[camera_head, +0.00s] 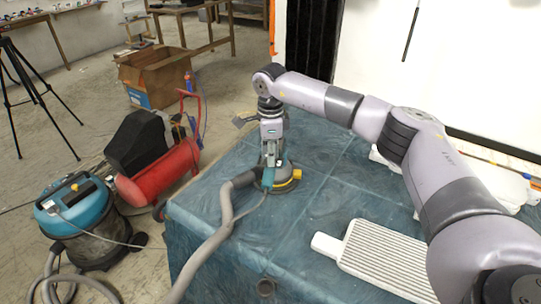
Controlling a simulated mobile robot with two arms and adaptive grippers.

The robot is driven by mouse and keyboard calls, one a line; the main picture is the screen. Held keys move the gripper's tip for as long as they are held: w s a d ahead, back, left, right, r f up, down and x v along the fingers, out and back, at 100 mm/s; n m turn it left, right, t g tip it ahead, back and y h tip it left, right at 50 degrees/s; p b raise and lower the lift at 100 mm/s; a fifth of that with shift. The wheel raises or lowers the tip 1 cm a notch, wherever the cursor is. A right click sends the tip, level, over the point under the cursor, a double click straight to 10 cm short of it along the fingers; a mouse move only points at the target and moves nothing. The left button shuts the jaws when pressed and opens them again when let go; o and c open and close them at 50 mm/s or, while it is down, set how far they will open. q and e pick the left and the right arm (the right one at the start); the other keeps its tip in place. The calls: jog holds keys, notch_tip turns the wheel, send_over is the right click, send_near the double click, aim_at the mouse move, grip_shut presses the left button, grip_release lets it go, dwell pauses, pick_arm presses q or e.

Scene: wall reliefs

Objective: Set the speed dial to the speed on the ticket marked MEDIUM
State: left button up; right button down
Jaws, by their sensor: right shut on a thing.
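My right gripper (271,157) reaches down over the blue covered table. It is shut on the upper part of a teal and grey power tool, which looks like a sander (268,180). The tool stands on the table with a yellow part (297,174) at its right side. A thick grey hose (227,205) runs from the tool. I cannot make out the speed dial; the gripper and arm cover part of the tool. No ticket or MEDIUM marking is readable. My left gripper is not in view.
A teal vacuum (80,215), red compressor (160,172) and cardboard box (155,75) stand on the floor at left.

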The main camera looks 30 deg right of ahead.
dwell(0.5)
jog(key=c, duration=1.4)
grip_release()
jog(key=shift+c, duration=0.2)
jog(key=shift+r, duration=0.15)
notch_tip(320, 180, up, 12)
jog(key=shift+s+a+f, duration=0.1)
jog(key=shift+s+f, duration=0.1)
jog(key=shift+f, duration=0.05)
